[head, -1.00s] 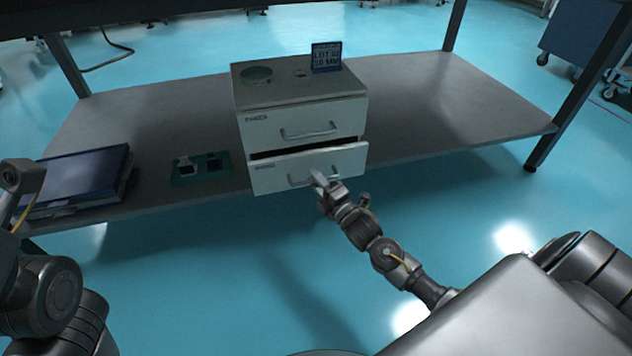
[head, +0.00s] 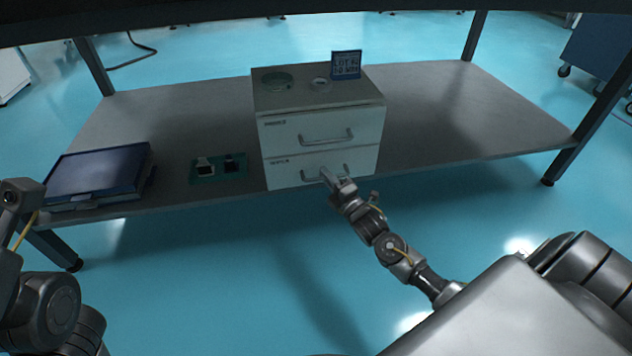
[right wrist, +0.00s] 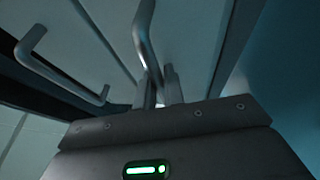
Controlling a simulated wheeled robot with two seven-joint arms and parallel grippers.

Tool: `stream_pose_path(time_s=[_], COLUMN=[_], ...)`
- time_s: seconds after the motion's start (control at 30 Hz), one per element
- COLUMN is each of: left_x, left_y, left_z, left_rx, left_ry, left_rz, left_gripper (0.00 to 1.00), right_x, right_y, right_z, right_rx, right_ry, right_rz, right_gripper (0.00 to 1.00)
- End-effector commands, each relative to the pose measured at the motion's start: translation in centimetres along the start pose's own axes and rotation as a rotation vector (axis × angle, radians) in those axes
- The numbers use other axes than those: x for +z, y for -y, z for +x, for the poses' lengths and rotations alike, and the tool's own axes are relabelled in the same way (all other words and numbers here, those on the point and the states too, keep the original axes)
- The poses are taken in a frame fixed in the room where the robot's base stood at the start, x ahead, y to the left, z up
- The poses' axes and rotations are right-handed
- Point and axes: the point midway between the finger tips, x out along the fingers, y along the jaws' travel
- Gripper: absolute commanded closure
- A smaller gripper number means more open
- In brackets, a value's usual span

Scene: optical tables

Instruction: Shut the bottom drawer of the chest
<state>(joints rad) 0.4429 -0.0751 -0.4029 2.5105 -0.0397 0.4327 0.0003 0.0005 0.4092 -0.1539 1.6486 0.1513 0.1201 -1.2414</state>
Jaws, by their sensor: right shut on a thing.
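The white two-drawer chest (head: 318,128) stands on the low grey shelf. Its top drawer (head: 290,132) is shut. Its bottom drawer (head: 284,175) looks flush with the top one in the head view. My right gripper (head: 328,176) is at the bottom drawer's handle. In the right wrist view, the right gripper's fingers (right wrist: 160,88) are shut on the bar of that handle (right wrist: 147,40). The other drawer's handle (right wrist: 60,70) shows at the left there. My left arm shows at the left edge of the head view, but its fingers are out of view.
On the chest top are a green round dish (head: 277,80), a small light round item (head: 320,83) and a blue sign (head: 346,65). A dark blue case (head: 98,172) and a green board (head: 207,176) lie on the shelf (head: 440,110) to the left. The shelf right of the chest is clear.

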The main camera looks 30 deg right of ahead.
Motion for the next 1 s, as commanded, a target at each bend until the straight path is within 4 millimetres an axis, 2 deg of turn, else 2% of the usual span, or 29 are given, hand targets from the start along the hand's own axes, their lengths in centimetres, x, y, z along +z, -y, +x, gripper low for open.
stream_pose_path(time_s=[0.23,0.27,0.4,1.0], left_x=[0.19,0.18,0.18,0.04], left_y=[-0.08,-0.09,-0.1,-0.09], left_z=[-0.57,-0.54,-0.39,0.03], left_rx=[0.007,0.007,0.008,0.0], left_ry=[0.02,0.019,0.014,-0.001], left_rz=[0.0,0.0,-0.001,-0.003], left_gripper=[0.29,0.29,0.29,0.29], right_x=[0.38,0.39,0.31,0.19], right_y=[-0.08,-0.09,-0.06,0.09], right_z=[0.21,0.22,0.18,0.08], right_rx=[0.0,0.001,0.0,-0.003], right_ry=[0.007,0.007,0.006,0.004], right_rz=[-0.001,-0.002,-0.001,0.0], right_gripper=[1.0,0.86,0.68,0.68])
